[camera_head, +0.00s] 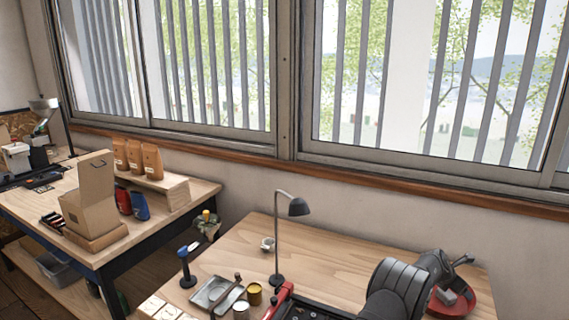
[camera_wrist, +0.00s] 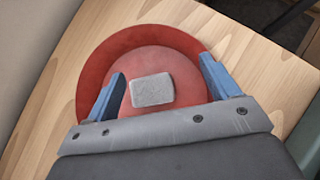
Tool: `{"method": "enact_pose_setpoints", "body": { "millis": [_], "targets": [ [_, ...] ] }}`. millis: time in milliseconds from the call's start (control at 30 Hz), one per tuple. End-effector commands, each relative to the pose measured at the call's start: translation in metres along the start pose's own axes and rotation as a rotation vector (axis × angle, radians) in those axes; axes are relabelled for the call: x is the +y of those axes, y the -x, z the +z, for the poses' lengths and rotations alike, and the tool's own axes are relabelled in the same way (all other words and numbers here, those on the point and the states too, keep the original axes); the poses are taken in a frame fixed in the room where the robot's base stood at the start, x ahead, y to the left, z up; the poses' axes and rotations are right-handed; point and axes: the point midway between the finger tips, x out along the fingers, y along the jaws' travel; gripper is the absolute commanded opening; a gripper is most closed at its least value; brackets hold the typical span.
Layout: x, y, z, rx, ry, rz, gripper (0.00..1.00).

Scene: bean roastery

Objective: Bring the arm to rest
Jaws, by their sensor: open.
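In the wrist view my gripper (camera_wrist: 162,88) is open, with its two blue fingers spread wide apart. A light grey block (camera_wrist: 152,90) lies on a round red dish (camera_wrist: 147,38), in the gap between the fingers, and neither finger touches it. In the head view my gripper (camera_head: 462,277) is at the right end of the near table, over the red dish (camera_head: 450,308). The grey block (camera_head: 446,296) shows there in the dish, partly hidden by the gripper. My dark arm fills the lower right of that view.
A desk lamp (camera_head: 278,235) stands mid-table. A blue-handled tamper (camera_head: 186,268), a metal tray (camera_head: 217,292) and small tins (camera_head: 254,293) are left of my arm. A second table (camera_head: 190,186) holds a cardboard box (camera_head: 90,200) and bags. The table's back middle is mostly clear.

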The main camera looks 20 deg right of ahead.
Motion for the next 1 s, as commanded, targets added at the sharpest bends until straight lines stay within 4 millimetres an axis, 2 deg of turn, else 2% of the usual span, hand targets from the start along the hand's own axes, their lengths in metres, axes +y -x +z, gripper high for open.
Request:
{"method": "enact_pose_setpoints", "body": {
  "millis": [567,700,1000],
  "targets": [
    [-0.094,0.044,0.036,-0.001,-0.002,-0.001,0.81],
    [-0.069,0.056,0.018,0.001,0.004,0.002,0.81],
    [-0.028,0.084,-0.016,0.001,0.0,-0.001,0.81]
  ]
}}
